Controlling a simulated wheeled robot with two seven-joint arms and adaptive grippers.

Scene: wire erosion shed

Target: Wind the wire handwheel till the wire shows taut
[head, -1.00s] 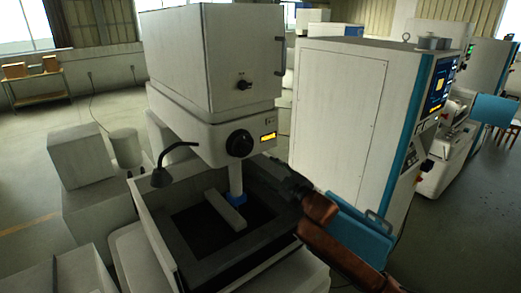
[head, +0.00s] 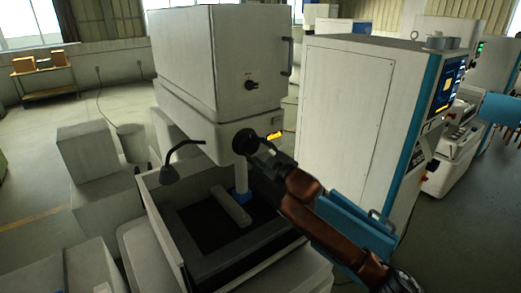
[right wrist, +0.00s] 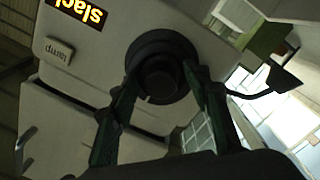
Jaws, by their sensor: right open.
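The black wire handwheel (head: 244,142) is on the front of the white machine head (head: 190,122). It also shows in the right wrist view (right wrist: 160,52), round with a hub in its middle. My right gripper (head: 262,147) is open at the handwheel. In the right wrist view its two fingers (right wrist: 158,82) stand on either side of the hub; I cannot tell whether they touch it. The lit yellow display (head: 275,135) beside the handwheel reads "slack" in the right wrist view (right wrist: 77,10). My left gripper is not in view.
A black knob (head: 251,85) is on the upper housing. A bent lamp (head: 172,172) stands left of the head. Below is the open work tank (head: 165,235) with a pale bar (head: 232,207) in it. A tall white cabinet (head: 345,110) stands close at right.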

